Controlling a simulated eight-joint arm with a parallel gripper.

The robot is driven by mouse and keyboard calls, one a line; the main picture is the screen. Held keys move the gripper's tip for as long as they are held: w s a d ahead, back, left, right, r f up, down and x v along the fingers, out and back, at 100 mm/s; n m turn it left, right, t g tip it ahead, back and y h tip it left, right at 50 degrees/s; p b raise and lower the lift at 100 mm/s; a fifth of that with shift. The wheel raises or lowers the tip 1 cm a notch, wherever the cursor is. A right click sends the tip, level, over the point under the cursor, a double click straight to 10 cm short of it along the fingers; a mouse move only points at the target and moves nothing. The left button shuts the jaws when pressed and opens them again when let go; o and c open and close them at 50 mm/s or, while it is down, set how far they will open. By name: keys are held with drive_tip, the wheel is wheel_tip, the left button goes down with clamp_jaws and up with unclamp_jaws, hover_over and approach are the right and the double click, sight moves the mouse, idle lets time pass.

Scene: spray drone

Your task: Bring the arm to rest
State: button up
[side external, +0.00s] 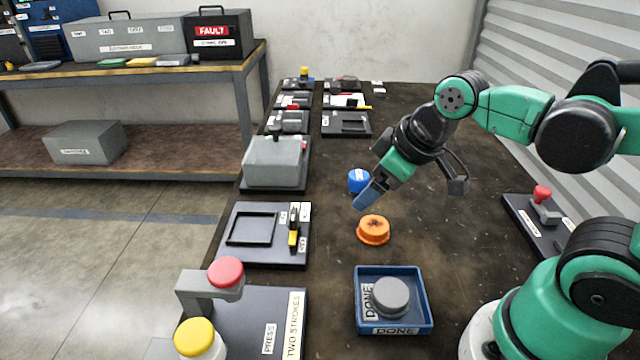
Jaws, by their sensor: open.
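My gripper (368,193) is at the end of the green and black arm, above the middle of the dark table. Its fingers point down and to the left. It looks open, and I see nothing held in it. Just below the fingertips is an orange round cap (373,230) on the table. A blue cap (358,180) stands right behind the fingers and is partly covered by them. A grey round cap (391,296) lies in the blue tray (424,312) marked DONE, nearer the camera.
A press with a red knob (226,272) and a yellow-topped bottle (196,338) stand front left. A grey box (275,162) and several fixtures line the left table edge. A red-knobbed fixture (541,195) is at right. The table right of my gripper is mostly clear.

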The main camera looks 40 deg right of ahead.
drive_tip(key=m, duration=0.1)
drive_tip(key=m+t, duration=0.1)
drive_tip(key=m, duration=0.1)
drive_tip(key=shift+w+r, duration=0.3)
idle(0.9)
